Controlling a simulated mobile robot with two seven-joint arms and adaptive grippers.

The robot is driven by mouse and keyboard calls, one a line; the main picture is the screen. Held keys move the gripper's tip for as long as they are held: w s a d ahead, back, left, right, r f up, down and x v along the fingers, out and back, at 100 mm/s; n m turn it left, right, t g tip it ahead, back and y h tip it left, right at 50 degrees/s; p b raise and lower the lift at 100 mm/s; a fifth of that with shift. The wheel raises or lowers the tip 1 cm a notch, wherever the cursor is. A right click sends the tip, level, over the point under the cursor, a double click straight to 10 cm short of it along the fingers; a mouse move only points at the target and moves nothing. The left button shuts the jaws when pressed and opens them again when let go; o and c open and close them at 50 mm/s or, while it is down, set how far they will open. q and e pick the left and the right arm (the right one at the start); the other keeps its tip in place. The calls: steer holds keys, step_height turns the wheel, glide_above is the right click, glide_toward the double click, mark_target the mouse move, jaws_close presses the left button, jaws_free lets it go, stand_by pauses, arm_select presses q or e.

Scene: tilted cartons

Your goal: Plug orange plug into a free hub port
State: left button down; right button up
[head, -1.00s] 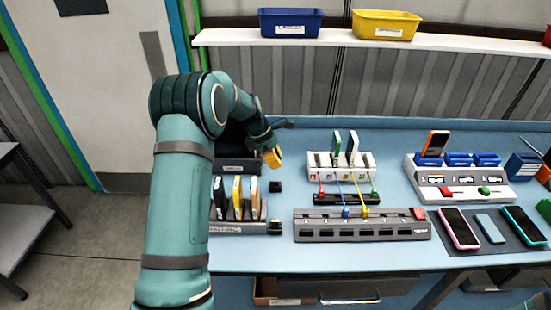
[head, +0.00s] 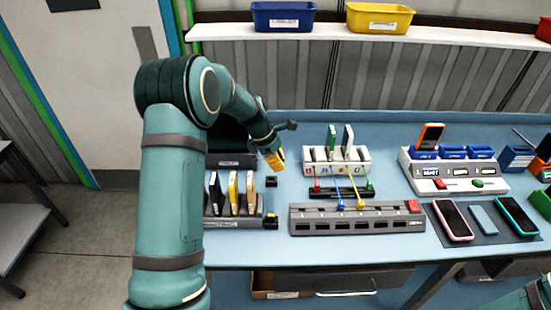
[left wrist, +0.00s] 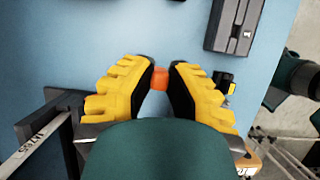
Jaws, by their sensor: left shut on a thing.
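My left gripper (head: 276,160) is above the left part of the bench, over a blue bare patch left of the white rack. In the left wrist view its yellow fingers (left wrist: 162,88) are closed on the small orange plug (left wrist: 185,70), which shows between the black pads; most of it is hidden. In the head view the plug cannot be told apart from the fingers. The grey hub (head: 358,229) lies to the right and nearer, with a row of dark ports on its front face and a red switch at its right end. My right gripper is not in view.
A white rack (head: 336,168) stands behind the hub, with a black bar and coloured cables between them. A holder with upright cards (head: 232,208) is left of the hub. A black connector (head: 271,182) lies near the gripper. Phones lie on a dark mat (head: 480,238) at right.

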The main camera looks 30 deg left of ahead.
arm_select(q)
steer(key=shift+s+d, duration=1.1)
steer(key=shift+d, duration=0.95)
steer(key=p, duration=0.2)
glide_above(305, 210)
steer(key=shift+s+a, duration=0.25)
steer(key=shift+a, duration=0.15)
steer(key=shift+p, duration=0.4)
steer(key=shift+f, duration=0.1)
steer(key=shift+f+b, duration=1.65)
steer(key=shift+f, duration=0.75)
steer(key=shift+f+b, duration=0.45)
steer(key=shift+f, duration=0.35)
